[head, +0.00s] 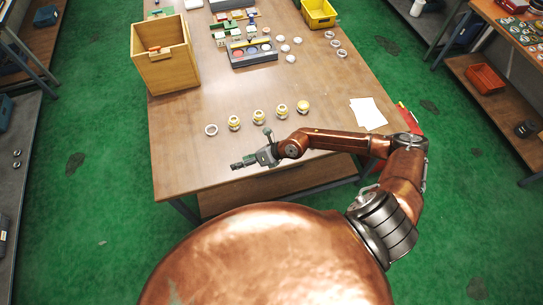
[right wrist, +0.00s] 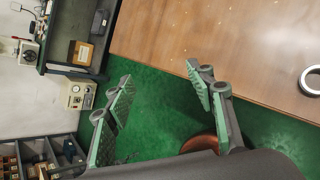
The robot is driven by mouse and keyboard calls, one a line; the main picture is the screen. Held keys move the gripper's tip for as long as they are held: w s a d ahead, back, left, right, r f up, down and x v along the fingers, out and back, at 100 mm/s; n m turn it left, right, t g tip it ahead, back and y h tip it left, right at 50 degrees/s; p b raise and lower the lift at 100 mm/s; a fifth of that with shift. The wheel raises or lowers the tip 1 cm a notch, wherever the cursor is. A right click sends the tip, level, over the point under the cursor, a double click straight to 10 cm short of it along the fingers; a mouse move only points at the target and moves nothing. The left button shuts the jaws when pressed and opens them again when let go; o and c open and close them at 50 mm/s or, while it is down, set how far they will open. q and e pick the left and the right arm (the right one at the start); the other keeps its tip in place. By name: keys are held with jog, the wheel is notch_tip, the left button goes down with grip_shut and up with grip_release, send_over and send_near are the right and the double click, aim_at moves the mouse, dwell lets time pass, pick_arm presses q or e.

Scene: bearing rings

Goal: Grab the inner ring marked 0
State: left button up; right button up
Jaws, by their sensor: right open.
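A row of rings stands on the wooden table (head: 180,165). At its left end is a plain silver ring (head: 211,130). To its right are several ring pieces with yellowish parts, among them one piece (head: 234,123) and another (head: 258,117). No markings are readable, so I cannot tell which ring is marked 0. My right gripper (head: 236,166) is in front of the row, near the table's front edge, apart from the rings. In the right wrist view it (right wrist: 160,78) is open and empty. A silver ring (right wrist: 305,82) shows there at the right edge, partly cut off. My left gripper is out of view.
A wooden box (head: 165,70) stands at the back left of the table. A dark tray with coloured discs (head: 252,52), more loose rings (head: 330,35) and a yellow bin (head: 318,13) are farther back. White papers (head: 368,113) lie at the right. The left front tabletop is clear.

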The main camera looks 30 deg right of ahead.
jog(key=d+f+n+h, duration=0.1)
jog(key=d+f+h, duration=0.1)
jog(key=d, duration=0.4)
jog(key=d+f+n+g+h, duration=0.1)
jog(key=d+f+h, duration=0.1)
jog(key=d, duration=0.3)
jog(key=d+f+g+h, duration=0.1)
jog(key=d+f+h, duration=0.1)
jog(key=d, duration=0.4)
jog(key=shift+s+d+f+n, duration=0.15)
jog(key=shift+d+f+n, duration=0.15)
jog(key=shift+d+n, duration=0.1)
jog(key=shift+x, duration=0.95)
jog(key=x, duration=0.2)
jog(key=p+x, duration=0.1)
jog(key=x, duration=0.1)
jog(key=shift+w+a, duration=0.3)
jog(key=shift+a, duration=0.15)
jog(key=shift+w+f, duration=0.15)
jog(key=shift+f, duration=0.2)
jog(key=shift+c, duration=0.7)
jog(key=c, duration=1.1)
